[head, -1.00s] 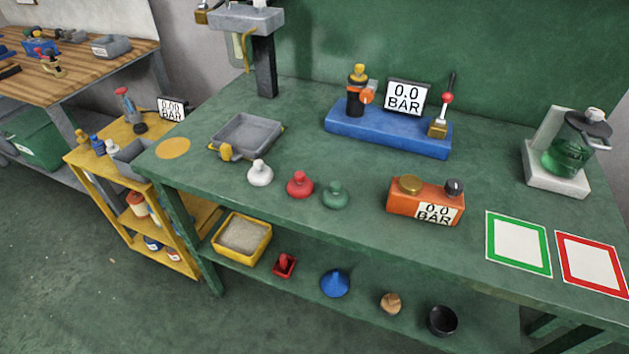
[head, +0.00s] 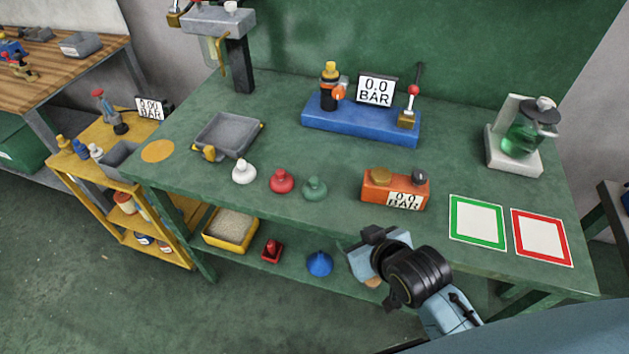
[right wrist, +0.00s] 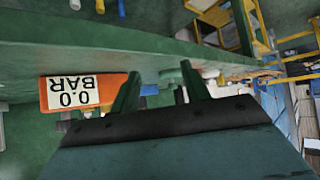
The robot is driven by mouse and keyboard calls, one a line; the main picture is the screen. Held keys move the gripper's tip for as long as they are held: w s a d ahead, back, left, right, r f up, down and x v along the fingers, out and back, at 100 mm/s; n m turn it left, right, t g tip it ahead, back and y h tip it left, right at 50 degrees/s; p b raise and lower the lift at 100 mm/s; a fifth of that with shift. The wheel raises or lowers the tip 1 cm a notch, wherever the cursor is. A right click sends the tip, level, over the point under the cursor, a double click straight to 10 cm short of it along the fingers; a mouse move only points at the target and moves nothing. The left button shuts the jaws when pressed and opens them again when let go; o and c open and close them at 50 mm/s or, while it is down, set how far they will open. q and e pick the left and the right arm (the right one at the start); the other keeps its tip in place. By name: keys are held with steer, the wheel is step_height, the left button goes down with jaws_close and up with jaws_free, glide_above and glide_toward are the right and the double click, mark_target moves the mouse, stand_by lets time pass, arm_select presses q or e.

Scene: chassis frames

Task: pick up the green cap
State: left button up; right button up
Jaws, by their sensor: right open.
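The green cap (head: 315,188) stands upright on the green workbench, at the right end of a row with a red cap (head: 281,181) and a white cap (head: 244,172). My right gripper (head: 368,257) is in front of the bench's front edge, to the right of the green cap and nearer to me, apart from it. In the right wrist view its two fingers (right wrist: 160,88) are spread with nothing held between them. I cannot make out the green cap for sure in that view. My left gripper is not in view.
An orange gauge box (head: 395,188) stands right of the green cap; it also shows in the right wrist view (right wrist: 85,92). A grey tray (head: 228,135) and a blue pressure stand (head: 360,125) are behind. The lower shelf holds a blue funnel (head: 319,263). Bench around the caps is clear.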

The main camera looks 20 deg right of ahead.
mark_target(316, 180)
steer(key=w+r+t, duration=0.1)
steer(key=w, duration=0.1)
steer(key=w+a+r+t, duration=0.1)
steer(key=w+r, duration=0.1)
steer(key=w+a+r+t+y, duration=0.1)
steer(key=w, duration=0.1)
steer(key=shift+w+r+t, duration=0.25)
steer(key=shift+r+t, duration=0.1)
steer(key=shift+t, duration=0.05)
steer(key=x, duration=0.7)
steer(key=shift+b, duration=0.4)
steer(key=shift+d+b+x, duration=0.2)
steer(key=shift+b+x, duration=0.25)
steer(key=shift+x, duration=2.4)
steer(key=shift+f, duration=0.2)
jaws_close()
